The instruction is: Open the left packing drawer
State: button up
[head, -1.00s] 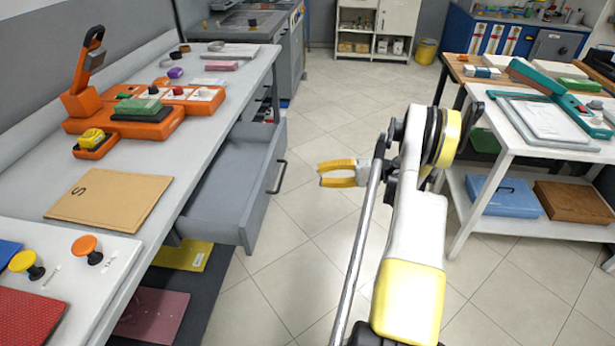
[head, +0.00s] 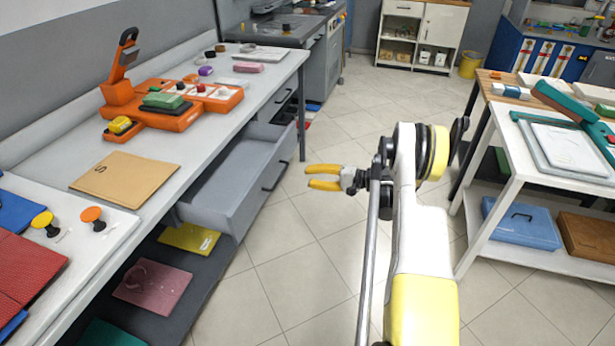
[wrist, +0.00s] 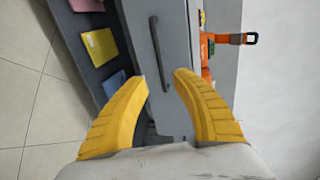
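The grey drawer (head: 232,172) under the long packing counter is pulled out, and its empty inside shows in the head view. Its dark bar handle (head: 273,175) is on the front panel. My gripper (head: 309,177) has yellow fingers spread apart, with nothing between them. It is to the right of the handle, in front of the drawer and apart from it. In the wrist view the drawer front (wrist: 171,85) and handle (wrist: 161,54) appear beyond the open fingers (wrist: 155,78). A second drawer handle (head: 284,97) shows farther along the counter; that drawer looks shut.
The counter (head: 222,128) holds an orange tool station (head: 172,115) and a brown envelope (head: 124,176). A lower shelf holds a yellow packet (head: 189,238) and a pink one (head: 152,286). A white table (head: 505,135) stands right. The tiled floor between is clear.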

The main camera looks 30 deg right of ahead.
aim_at(281, 174)
jog(key=b+x, duration=0.3)
jog(key=x, duration=0.8)
jog(key=shift+w+a+b, duration=0.3)
jog(key=shift+b, duration=0.1)
jog(key=shift+c, duration=0.5)
grip_shut()
